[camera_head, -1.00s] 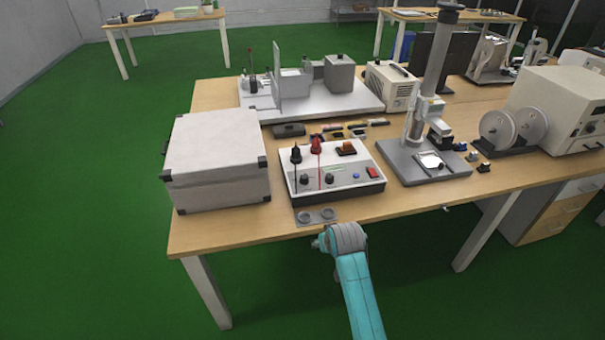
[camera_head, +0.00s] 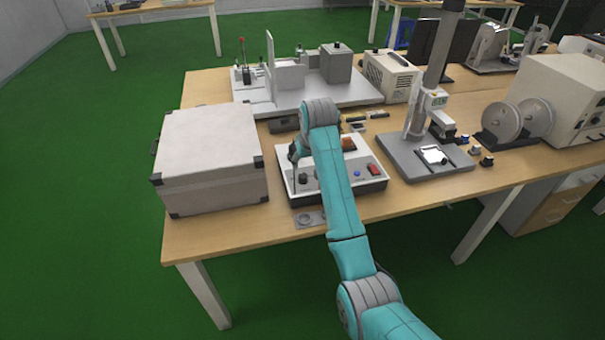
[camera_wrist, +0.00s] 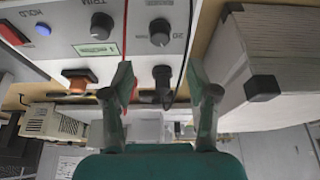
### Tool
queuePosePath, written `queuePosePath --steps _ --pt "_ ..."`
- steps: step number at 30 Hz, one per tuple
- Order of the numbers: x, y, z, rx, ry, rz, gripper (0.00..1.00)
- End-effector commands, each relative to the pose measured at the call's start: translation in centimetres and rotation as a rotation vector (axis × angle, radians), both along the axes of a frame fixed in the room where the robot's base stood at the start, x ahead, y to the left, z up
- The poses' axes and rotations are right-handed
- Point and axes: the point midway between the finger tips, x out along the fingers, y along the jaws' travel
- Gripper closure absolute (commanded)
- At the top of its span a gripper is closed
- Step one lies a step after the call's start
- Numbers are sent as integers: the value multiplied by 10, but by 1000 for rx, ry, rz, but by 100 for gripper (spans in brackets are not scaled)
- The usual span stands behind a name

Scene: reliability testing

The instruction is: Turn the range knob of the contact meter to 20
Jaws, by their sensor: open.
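The contact meter (camera_head: 285,186) is a white-topped box at the table's front, partly hidden by my arm in the head view. In the wrist view its panel (camera_wrist: 131,14) appears upside down. A dark round knob (camera_wrist: 160,32) beside a "20" mark is at the top centre; another knob (camera_wrist: 101,25) is marked TRIM. My gripper (camera_wrist: 159,75) is open, its fingertips apart in the lower part of the wrist view and the "20" knob above the gap. A black plug (camera_wrist: 162,78) appears between the fingers; contact cannot be told. In the head view my arm hides the fingertips.
A blue button (camera_wrist: 42,29) and red switch (camera_wrist: 12,33) sit on the panel. A large pale case (camera_head: 208,165) stands just left of the meter, and a stand with a column (camera_head: 430,75) to its right. A small plate (camera_head: 309,219) lies in front.

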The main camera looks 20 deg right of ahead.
Motion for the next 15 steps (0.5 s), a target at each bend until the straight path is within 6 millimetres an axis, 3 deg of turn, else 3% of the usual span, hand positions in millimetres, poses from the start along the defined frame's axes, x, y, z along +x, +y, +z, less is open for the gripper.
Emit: queuePosePath --steps 9,15 --pt "21 1 -53 0 3 0 41" --pt "30 1 -75 0 1 0 41"
